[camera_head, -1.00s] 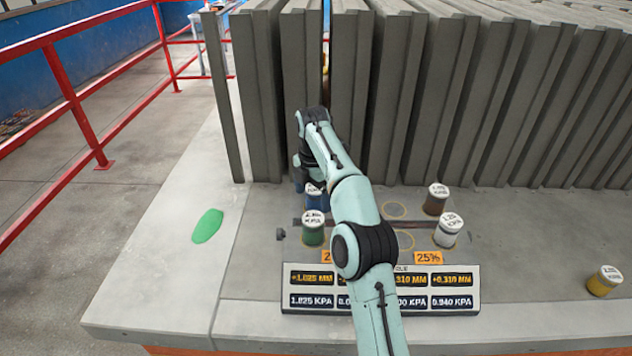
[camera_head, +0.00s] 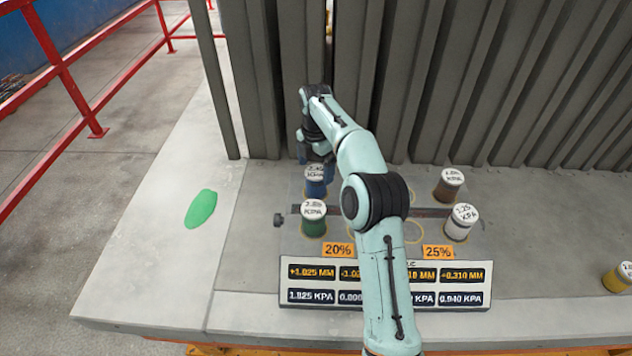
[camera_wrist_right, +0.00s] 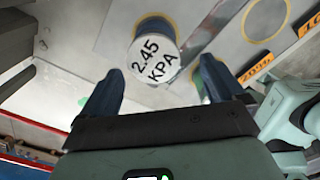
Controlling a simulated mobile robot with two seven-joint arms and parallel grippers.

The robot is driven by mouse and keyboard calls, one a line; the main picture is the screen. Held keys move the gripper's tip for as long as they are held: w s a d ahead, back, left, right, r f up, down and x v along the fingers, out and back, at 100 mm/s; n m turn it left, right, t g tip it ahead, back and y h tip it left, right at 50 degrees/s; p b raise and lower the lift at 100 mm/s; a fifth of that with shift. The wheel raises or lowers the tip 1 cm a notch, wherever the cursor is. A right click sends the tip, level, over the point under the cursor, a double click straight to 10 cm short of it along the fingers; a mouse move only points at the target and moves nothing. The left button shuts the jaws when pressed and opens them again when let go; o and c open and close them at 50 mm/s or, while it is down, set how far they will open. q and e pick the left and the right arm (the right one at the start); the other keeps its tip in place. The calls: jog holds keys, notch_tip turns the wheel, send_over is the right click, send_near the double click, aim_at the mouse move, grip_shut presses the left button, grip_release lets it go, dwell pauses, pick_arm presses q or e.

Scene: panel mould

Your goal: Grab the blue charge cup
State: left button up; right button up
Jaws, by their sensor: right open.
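The blue charge cup (camera_head: 315,186) stands on the plate behind the green cup, with a white lid lettered in black. In the right wrist view the cup (camera_wrist_right: 154,57) shows its lid reading 2.45 KPA, with a bit of blue side above it. My right gripper (camera_head: 308,160) is just above and behind the blue cup in the head view. Its two fingers (camera_wrist_right: 157,82) are open in the wrist view, with the cup's lid between and slightly beyond the tips. Nothing is held. My left gripper is not in view.
A green cup (camera_head: 313,219) stands close in front of the blue one. A brown cup (camera_head: 449,186) and a white cup (camera_head: 461,222) stand to the right, a yellow cup (camera_head: 617,279) farther right. Grey upright panels (camera_head: 430,80) rise behind. A readout board (camera_head: 300,286) lies in front.

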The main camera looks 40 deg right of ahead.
aim_at(316, 182)
jog(key=f, duration=0.7)
jog(key=shift+w+d+f, duration=0.3)
jog(key=shift+w+f, duration=0.05)
jog(key=shift+s+r, duration=0.1)
jog(key=c, duration=1.4)
